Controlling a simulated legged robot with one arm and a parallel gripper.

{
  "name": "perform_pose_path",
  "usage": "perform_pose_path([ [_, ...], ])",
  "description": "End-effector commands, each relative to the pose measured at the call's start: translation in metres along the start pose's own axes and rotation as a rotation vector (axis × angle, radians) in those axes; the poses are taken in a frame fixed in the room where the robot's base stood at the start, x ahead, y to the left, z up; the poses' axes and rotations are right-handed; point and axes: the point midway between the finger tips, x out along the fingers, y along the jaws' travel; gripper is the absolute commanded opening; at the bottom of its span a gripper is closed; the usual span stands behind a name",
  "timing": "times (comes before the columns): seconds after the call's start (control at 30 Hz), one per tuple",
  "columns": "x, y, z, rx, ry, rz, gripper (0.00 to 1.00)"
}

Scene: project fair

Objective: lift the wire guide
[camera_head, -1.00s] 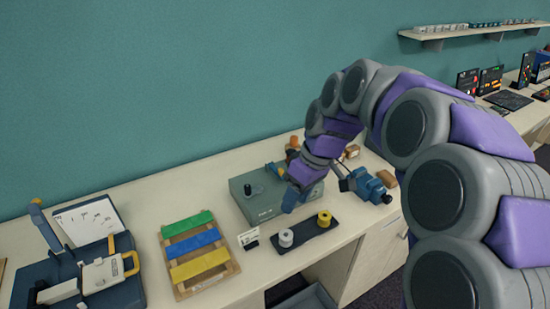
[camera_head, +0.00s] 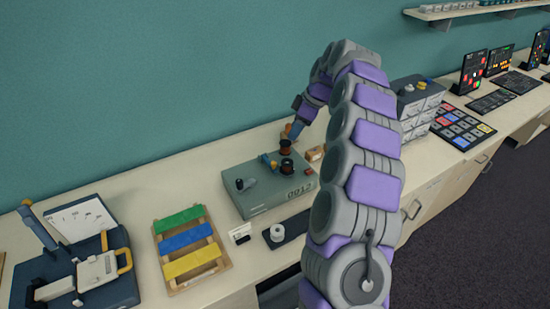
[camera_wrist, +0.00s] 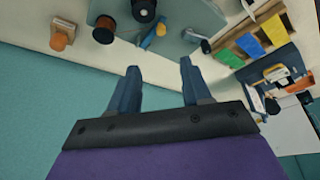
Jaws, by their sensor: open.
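A grey-green winding machine marked 0012 (camera_head: 265,188) stands on the bench, with a dark knob on its left and dark-flanged copper spools (camera_head: 286,165) at its right. A small blue piece with an orange part (camera_head: 268,160) on its top may be the wire guide; I cannot be sure. In the wrist view, a blue piece with a yellow-orange end (camera_wrist: 150,38) lies beyond my fingertips. My gripper (camera_wrist: 158,67) is open, with nothing between its fingers.
Left of the machine are a wooden rack with coloured bars (camera_head: 188,240) and a blue device with a yellow handle (camera_head: 95,268). A dark tray (camera_head: 292,226) with a white spool lies in front. Grey drawers (camera_head: 420,105) stand right of my arm.

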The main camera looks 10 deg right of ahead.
Motion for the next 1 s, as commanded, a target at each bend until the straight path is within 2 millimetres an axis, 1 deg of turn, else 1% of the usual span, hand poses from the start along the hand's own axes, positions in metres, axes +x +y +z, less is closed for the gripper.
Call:
perform_pose_path([
  [0.5, 0.100, -0.001, 0.001, 0.002, -0.001, -0.006, 0.48],
  [0.7, 0.136, -0.001, 0.001, 0.001, -0.001, -0.005, 0.48],
  [0.83, 0.153, -0.001, 0.001, 0.002, -0.001, -0.002, 0.48],
  [1.0, 0.164, -0.001, 0.001, 0.003, 0.000, -0.002, 0.48],
])
